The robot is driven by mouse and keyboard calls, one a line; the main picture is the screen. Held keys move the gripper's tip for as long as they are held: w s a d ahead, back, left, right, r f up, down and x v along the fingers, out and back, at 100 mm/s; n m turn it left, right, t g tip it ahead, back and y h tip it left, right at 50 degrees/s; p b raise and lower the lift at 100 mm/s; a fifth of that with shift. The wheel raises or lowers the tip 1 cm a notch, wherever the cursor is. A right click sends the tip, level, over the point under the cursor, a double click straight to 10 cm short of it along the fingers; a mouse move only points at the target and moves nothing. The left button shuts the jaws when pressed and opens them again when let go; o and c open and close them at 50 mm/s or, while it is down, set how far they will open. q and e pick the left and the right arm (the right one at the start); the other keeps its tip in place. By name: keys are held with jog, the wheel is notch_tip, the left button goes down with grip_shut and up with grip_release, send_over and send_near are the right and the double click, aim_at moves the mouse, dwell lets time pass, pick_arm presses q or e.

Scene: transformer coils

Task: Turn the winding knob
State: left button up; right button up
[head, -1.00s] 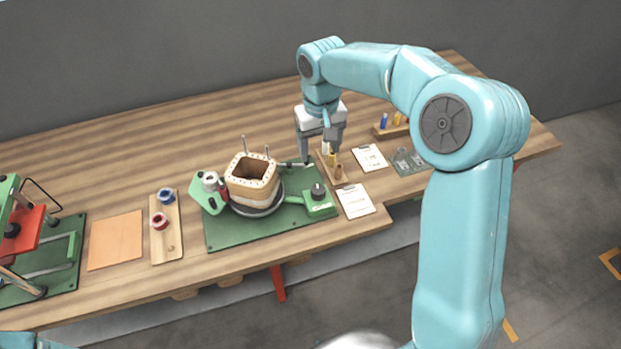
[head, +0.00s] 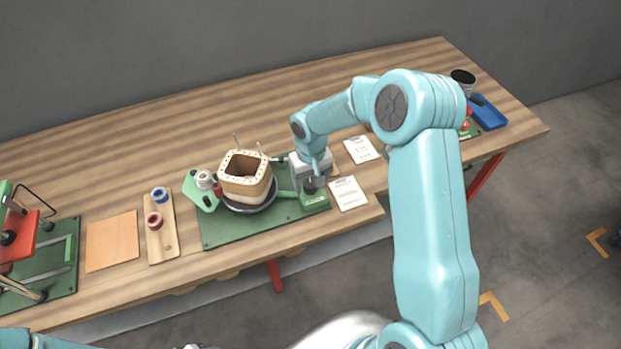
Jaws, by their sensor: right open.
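The winding machine has a green base (head: 226,231) with a square tan coil former (head: 246,176) on a dark round turntable. A small green control box (head: 315,203) stands at the right end of the base. The dark winding knob (head: 309,186) is on top of this box and is partly covered by my gripper. My right gripper (head: 311,180) points down right over the knob, with its fingers at or around it. I cannot tell whether they touch it. My left gripper is out of view; only a bit of my left arm shows at the bottom left.
A paper sheet (head: 348,193) lies just right of the control box, with a clipboard (head: 361,150) behind it. A wooden spool board (head: 163,245), an orange sheet (head: 112,241) and a red-and-green press (head: 30,240) are on the left. A blue tray (head: 489,113) is at the far right.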

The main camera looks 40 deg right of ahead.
jog(key=shift+w+d+f, duration=0.15)
jog(key=shift+w+f, duration=0.15)
jog(key=shift+f, duration=0.45)
jog(key=shift+s+r, duration=0.25)
jog(key=shift+s, duration=0.05)
jog(key=shift+c, duration=0.3)
jog(key=shift+w+f, duration=0.2)
jog(key=c, duration=1)
